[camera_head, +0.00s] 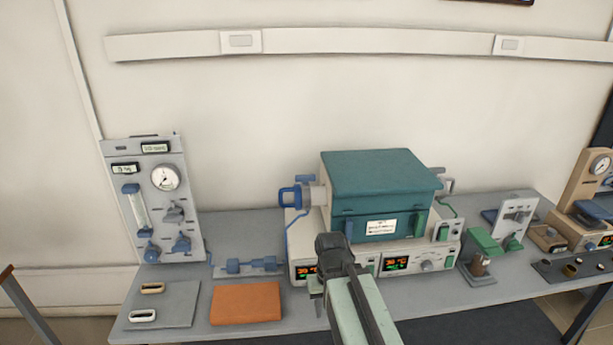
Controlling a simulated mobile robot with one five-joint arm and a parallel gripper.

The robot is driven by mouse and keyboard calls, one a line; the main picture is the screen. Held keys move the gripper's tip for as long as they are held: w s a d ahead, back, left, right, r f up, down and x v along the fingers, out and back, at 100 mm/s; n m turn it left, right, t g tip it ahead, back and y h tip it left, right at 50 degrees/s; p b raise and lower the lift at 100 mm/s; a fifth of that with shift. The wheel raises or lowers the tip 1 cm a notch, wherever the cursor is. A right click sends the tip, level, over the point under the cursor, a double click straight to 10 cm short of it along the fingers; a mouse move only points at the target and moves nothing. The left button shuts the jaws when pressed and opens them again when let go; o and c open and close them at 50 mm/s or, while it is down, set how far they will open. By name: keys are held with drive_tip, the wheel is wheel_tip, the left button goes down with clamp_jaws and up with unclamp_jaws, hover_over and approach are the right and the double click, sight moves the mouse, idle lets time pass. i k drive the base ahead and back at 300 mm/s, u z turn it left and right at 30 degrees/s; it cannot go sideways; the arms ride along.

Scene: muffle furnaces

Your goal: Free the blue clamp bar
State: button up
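A teal box-shaped furnace (375,174) stands on a cream control base (440,250) in the middle of the bench. A blue clamp-like piece (290,197) sits at the left end of the furnace's grey tube end (318,195). A second blue bar-like piece (250,265) lies on a small grey stand at the bench's left middle. I cannot tell which of the two is the clamp bar. My gripper (318,290) is in front of the control base, below and right of the first blue piece and apart from it. Its fingers are too small and partly hidden to read.
A gauge panel (148,215) stands at the left. An orange mat (246,303) and a grey mat (183,310) with two small rings lie in front. Green and grey fixtures (482,243) and a beige instrument (580,190) stand at the right.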

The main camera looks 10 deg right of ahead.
sight(309, 178)
drive_tip(key=z, duration=0.05)
drive_tip(key=i, duration=0.5)
drive_tip(key=u, duration=0.1)
drive_tip(key=k, duration=0.5)
drive_tip(key=z, duration=0.65)
drive_tip(key=k, duration=0.85)
drive_tip(key=u, duration=0.5)
drive_tip(key=i, duration=1.2)
drive_tip(key=u, duration=0.05)
